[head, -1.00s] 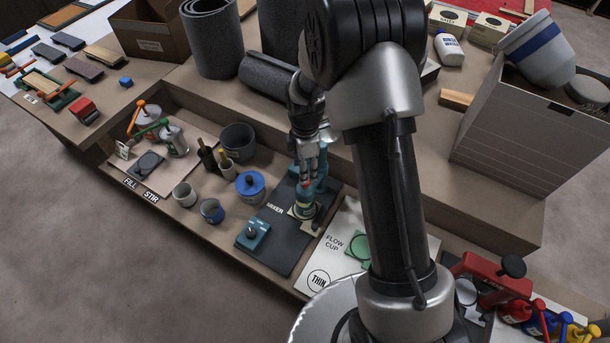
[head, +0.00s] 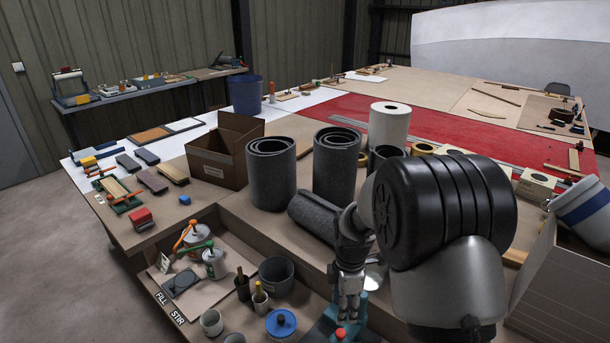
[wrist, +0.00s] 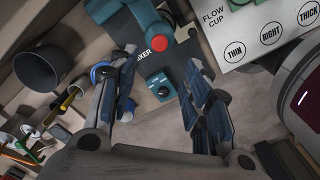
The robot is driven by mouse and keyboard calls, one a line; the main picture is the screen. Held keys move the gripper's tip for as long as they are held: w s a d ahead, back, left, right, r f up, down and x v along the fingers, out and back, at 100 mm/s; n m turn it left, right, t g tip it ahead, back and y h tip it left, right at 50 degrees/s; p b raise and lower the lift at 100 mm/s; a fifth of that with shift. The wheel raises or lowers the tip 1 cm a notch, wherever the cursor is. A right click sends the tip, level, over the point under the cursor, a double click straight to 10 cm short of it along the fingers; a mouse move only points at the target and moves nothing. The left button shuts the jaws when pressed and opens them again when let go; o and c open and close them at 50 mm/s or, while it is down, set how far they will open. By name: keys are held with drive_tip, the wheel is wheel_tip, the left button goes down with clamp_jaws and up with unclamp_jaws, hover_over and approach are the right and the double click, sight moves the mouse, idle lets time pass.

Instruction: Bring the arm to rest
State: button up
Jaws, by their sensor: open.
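My gripper (head: 349,298) hangs pointing down over the lower shelf, above the teal mixer (head: 351,318) with its red knob. In the wrist view my gripper (wrist: 163,100) has its two fingers apart with nothing between them. The mixer (wrist: 146,20) lies beyond the fingertips there, with its teal control box (wrist: 160,86) seen between the fingers. The fingers look apart from the mixer. My arm's large dark joint covers part of the bench at right in the head view.
A blue-lidded pot (head: 281,324), a dark grey bucket (head: 277,275) and cups stand left of the mixer. Grey rolls (head: 271,175) and a cardboard box (head: 226,150) stand on the upper bench. A flow cup board (wrist: 258,30) lies beside the mixer. Open floor lies at left.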

drive_tip(key=s+r+m+t, duration=0.1)
drive_tip(key=s+r+m, duration=0.3)
drive_tip(key=r, duration=0.7)
drive_tip(key=s+r+m+t, duration=0.1)
drive_tip(key=s+r+m, duration=0.4)
drive_tip(key=s, duration=0.6)
drive_tip(key=s+r+m+t, duration=0.2)
drive_tip(key=s+r+m, duration=0.4)
drive_tip(key=s, duration=0.5)
drive_tip(key=m, duration=0.2)
drive_tip(key=shift+r+m+t, duration=0.2)
drive_tip(key=shift+m+t, duration=0.1)
drive_tip(key=shift+m, duration=0.1)
drive_tip(key=shift+o, duration=0.5)
